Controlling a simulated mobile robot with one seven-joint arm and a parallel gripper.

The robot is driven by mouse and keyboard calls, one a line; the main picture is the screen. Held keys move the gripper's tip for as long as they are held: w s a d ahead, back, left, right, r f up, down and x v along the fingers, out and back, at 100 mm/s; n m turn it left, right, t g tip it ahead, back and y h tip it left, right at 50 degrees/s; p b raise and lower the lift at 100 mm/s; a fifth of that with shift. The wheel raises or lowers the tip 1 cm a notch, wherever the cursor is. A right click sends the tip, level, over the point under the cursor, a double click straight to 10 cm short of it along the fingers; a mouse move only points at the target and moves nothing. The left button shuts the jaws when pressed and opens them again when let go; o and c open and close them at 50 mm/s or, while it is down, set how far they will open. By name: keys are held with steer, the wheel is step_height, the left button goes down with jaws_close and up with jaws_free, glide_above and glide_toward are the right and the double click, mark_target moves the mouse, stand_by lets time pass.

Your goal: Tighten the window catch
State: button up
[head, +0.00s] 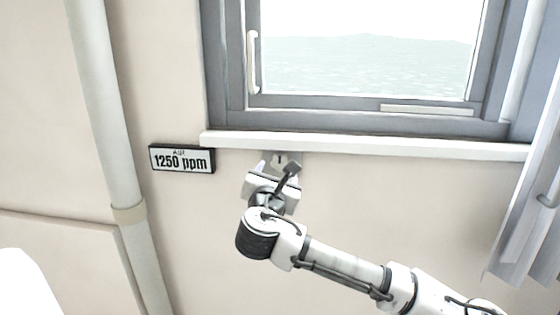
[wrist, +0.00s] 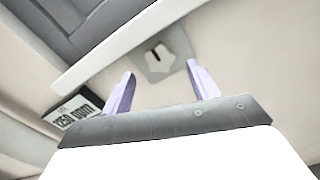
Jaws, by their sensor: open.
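A pale lobed knob with a dark slot mark (wrist: 157,56) sits on a grey plate on the wall just under the window sill; it looks like the window catch. In the head view the grey plate (head: 293,157) shows below the sill, with the knob mostly hidden by my gripper. My gripper (head: 278,167) is at the wall right below the plate. In the wrist view my gripper (wrist: 160,72) is open and empty, its two pale fingers spread with the knob beyond and between them. I cannot tell any contact.
The white sill (head: 370,145) runs just above the knob, under the grey-framed window (head: 360,110) with its white handle (head: 252,62). A display reading 1250 ppm (head: 182,159) is on the wall to the left. A vertical pipe (head: 105,110) stands further left, a curtain (head: 525,200) at right.

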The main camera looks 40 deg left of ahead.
mark_target(280, 164)
steer(key=shift+p+x, duration=0.45)
steer(key=shift+x, duration=2.3)
steer(key=c, duration=1)
